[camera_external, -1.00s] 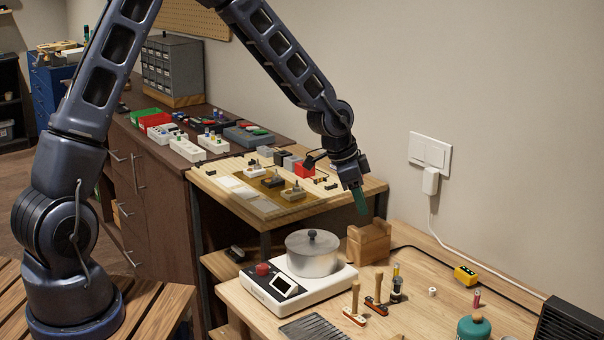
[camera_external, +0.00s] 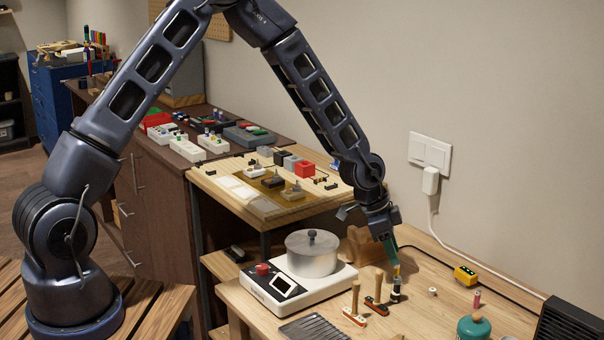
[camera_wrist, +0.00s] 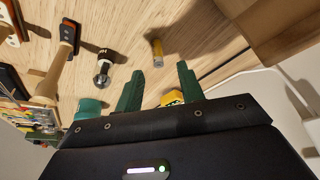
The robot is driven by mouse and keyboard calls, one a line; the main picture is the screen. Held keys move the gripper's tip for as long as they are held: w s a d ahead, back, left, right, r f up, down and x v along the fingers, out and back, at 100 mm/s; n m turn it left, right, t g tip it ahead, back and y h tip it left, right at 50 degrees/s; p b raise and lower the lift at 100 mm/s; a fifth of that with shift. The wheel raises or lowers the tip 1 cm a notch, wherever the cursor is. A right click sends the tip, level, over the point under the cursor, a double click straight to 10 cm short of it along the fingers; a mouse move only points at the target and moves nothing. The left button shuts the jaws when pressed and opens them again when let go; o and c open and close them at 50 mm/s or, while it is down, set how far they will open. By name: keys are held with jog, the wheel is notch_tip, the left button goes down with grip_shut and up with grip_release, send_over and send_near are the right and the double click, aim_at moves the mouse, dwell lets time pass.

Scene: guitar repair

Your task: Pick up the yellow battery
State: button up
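The yellow battery (camera_wrist: 157,52), a small yellow cylinder with a greyish end, stands on the wooden bench in the wrist view. In the external view its yellow top (camera_external: 397,270) shows just behind a dark bottle, which hides its lower part. My gripper (camera_wrist: 158,82) has green fingers spread apart with nothing held between them. The battery lies beyond the fingertips, roughly in line with the gap. In the external view my gripper (camera_external: 391,254) points down, just above and slightly left of the battery.
The dark bottle (camera_external: 396,290) stands close to the battery. Wooden-handled tools (camera_external: 377,288), a hot plate with a metal pot (camera_external: 312,256) and a wooden block (camera_external: 366,243) are nearby. A yellow box (camera_external: 466,275) sits to the right. Bench between has free room.

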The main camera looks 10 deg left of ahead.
aim_at(397, 266)
jog(key=shift+x, duration=2.6)
jog(key=shift+a, duration=0.15)
grip_shut()
